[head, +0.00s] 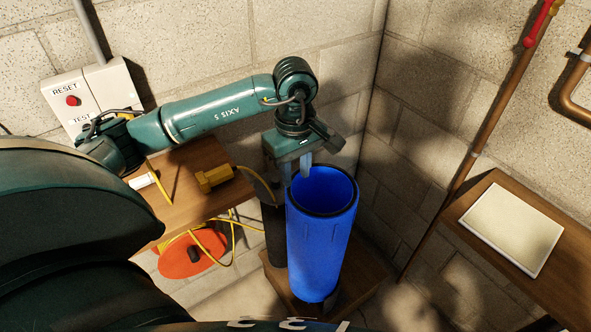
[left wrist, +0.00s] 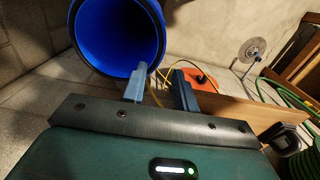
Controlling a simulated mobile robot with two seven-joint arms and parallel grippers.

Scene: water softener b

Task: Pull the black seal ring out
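The blue cylinder (head: 318,250) stands upright with its open top facing up. The black seal ring (head: 325,214) shows as a dark band around the mouth; it also rims the blue opening in the left wrist view (left wrist: 161,25). My left gripper (head: 295,170) points down at the left edge of the mouth, fingers apart. In the left wrist view (left wrist: 160,84), one finger overlaps the rim and the other is outside the cylinder, with a clear gap between them. Whether a finger touches the ring I cannot tell. My right gripper is not in view.
A wooden shelf (head: 200,205) holds a yellow fitting (head: 214,178). A yellow cable hangs near an orange disc (head: 190,258). Another shelf at right carries a pale panel (head: 511,228). Block walls close the corner behind.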

